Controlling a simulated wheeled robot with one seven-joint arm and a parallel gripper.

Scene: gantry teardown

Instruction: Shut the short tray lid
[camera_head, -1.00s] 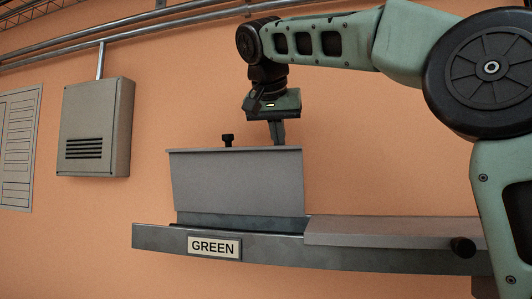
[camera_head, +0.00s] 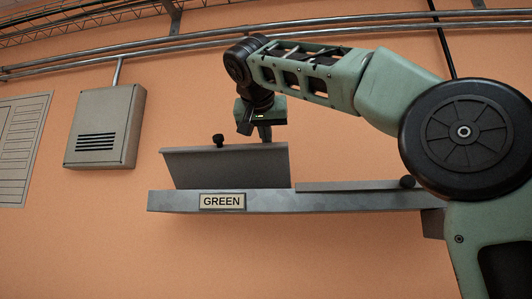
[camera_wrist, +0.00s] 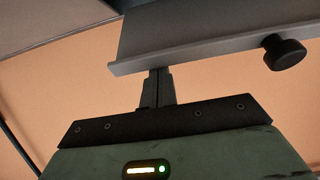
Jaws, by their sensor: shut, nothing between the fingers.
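The raised grey lid (camera_head: 225,167) stands up at the left end of the wall tray (camera_head: 180,202), with a black knob (camera_head: 218,140) on its top edge. It looks shorter than the other lid. My gripper (camera_head: 265,138) points down at the right part of this top edge, fingers closed and empty. In the wrist view, the shut fingers (camera_wrist: 157,85) reach the lid's lipped edge (camera_wrist: 200,52), with the knob (camera_wrist: 284,52) to their right. The tips are hidden at the lip; I cannot tell whether they touch it.
A second, longer lid (camera_head: 345,186) lies flat on the tray's right part, its knob (camera_head: 407,182) beside my arm. A GREEN label (camera_head: 222,201) is on the tray front. A wall box (camera_head: 105,125) hangs at left; pipes (camera_head: 330,31) run above. The wall below the tray is clear.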

